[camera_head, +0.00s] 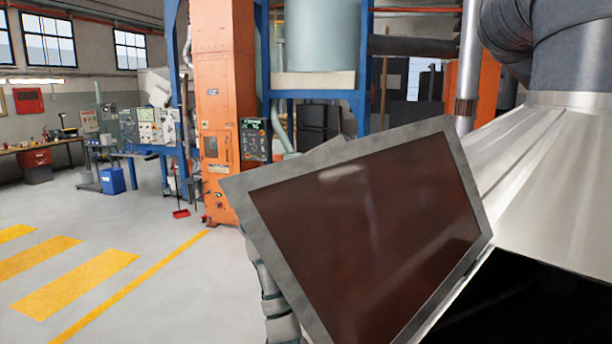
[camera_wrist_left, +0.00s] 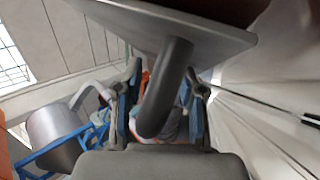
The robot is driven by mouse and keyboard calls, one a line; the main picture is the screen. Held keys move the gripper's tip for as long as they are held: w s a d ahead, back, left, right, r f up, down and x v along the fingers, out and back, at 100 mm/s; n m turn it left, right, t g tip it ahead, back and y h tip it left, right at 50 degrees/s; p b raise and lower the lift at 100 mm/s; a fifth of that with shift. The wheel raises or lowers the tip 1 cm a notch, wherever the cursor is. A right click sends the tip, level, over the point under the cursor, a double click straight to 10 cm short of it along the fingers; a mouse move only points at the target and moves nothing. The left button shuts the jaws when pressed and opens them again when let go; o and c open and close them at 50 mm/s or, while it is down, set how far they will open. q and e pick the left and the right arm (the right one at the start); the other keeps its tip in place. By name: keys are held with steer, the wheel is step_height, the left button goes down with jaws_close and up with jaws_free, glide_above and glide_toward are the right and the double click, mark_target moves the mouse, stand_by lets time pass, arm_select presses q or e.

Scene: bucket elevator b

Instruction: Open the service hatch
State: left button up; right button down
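The service hatch (camera_head: 370,230) is a panel with a grey rim and dark red-brown inner face. In the head view it stands tilted, swung away from the metal housing (camera_head: 550,190), with a dark opening (camera_head: 530,305) at lower right. In the left wrist view the hatch edge (camera_wrist_left: 195,35) crosses the top, and a dark curved handle (camera_wrist_left: 165,95) comes down from it. My left gripper (camera_wrist_left: 165,82) has its fingers apart on either side of the handle, with gaps visible. In the head view the panel hides this gripper; part of my left arm (camera_head: 275,295) shows behind it. My right gripper is not in view.
An orange elevator column (camera_head: 225,90) with a control panel (camera_head: 256,140) stands behind the hatch. Blue frame posts and a grey tank (camera_head: 320,35) are beside it. The floor (camera_head: 170,290) at left is clear, with yellow markings. A workbench (camera_head: 40,145) stands far left.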

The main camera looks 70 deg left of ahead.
arm_select(q)
steer(key=v, duration=1.2)
steer(key=shift+w+a+f, duration=0.1)
steer(key=shift+a+f, duration=0.05)
steer(key=shift+a, duration=0.15)
